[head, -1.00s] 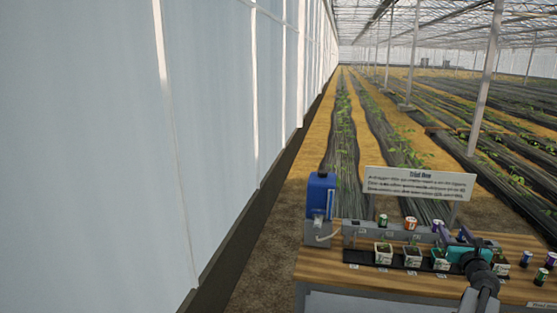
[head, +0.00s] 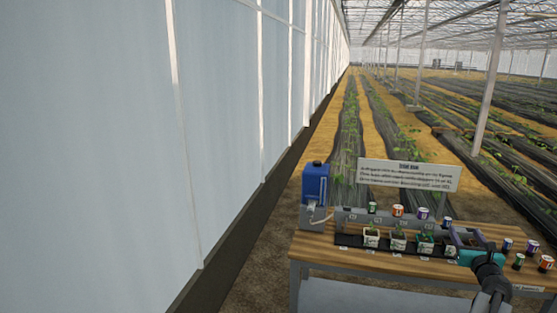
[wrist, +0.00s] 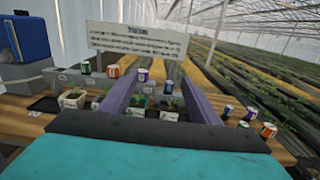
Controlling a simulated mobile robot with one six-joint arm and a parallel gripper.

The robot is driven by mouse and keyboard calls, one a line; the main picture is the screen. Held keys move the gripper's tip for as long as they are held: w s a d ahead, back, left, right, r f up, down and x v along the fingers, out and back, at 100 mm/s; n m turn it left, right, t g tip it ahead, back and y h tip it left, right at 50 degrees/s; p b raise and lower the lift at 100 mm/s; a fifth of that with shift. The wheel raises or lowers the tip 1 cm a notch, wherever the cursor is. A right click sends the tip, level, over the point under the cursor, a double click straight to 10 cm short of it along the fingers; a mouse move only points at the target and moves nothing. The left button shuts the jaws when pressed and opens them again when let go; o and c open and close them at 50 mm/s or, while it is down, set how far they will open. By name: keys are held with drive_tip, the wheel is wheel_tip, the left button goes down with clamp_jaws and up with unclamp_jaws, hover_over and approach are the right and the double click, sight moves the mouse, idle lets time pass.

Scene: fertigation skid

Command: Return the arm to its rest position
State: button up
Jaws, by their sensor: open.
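My gripper (head: 468,237) is at the right part of the wooden bench in the head view, its teal body and dark arm reaching in from the lower right. In the wrist view its two purple fingers (wrist: 157,96) are spread apart with nothing held between them. Beyond the fingers are small potted seedlings; one pot (wrist: 72,98) stands left of the fingers, and others show between them. The fingers partly hide the right end of the row of pots.
The bench (head: 400,268) carries a blue tank (head: 315,183), a sign (head: 408,176), a row of white pots (head: 371,238) on a dark tray, and coloured cans on a rail (head: 397,211). Loose cans (head: 518,262) stand at the right. A pale wall (head: 90,150) runs along the left.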

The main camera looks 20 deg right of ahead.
drive_tip(key=w+a+f+m+g+b, duration=0.1)
drive_tip(key=w+a+f+m, duration=0.3)
drive_tip(key=f, duration=0.3)
drive_tip(key=w+a+f+m+g+b, duration=0.1)
drive_tip(key=w+a+f+m+g, duration=0.15)
drive_tip(key=a+f+m, duration=0.35)
drive_tip(key=w+a+f+m+g+b, duration=0.1)
drive_tip(key=w+a+f+m, duration=0.2)
drive_tip(key=f, duration=0.6)
drive_tip(key=w+a+f+m+g+y+b, duration=0.1)
drive_tip(key=a+f+m+g+y+b, duration=0.4)
drive_tip(key=a+f, duration=1.5)
drive_tip(key=s+a+f+m+g+p, duration=0.15)
drive_tip(key=s+a+f+m, duration=0.3)
drive_tip(key=a+f, duration=0.65)
drive_tip(key=s+a+f+m+g+y+b, duration=0.1)
drive_tip(key=s+a+f+m+g+y, duration=0.1)
drive_tip(key=s+a, duration=1)
drive_tip(key=s+a+f+m+g+y+b, duration=0.2)
drive_tip(key=s+a+f+g, duration=0.5)
drive_tip(key=s+a, duration=0.5)
drive_tip(key=a+f+m+y, duration=0.1)
drive_tip(key=a+m, duration=0.1)
drive_tip(key=a, duration=0.3)
drive_tip(key=shift+s+f+y, duration=0.15)
drive_tip(key=shift+f+y, duration=0.05)
drive_tip(key=shift+y, duration=0.1)
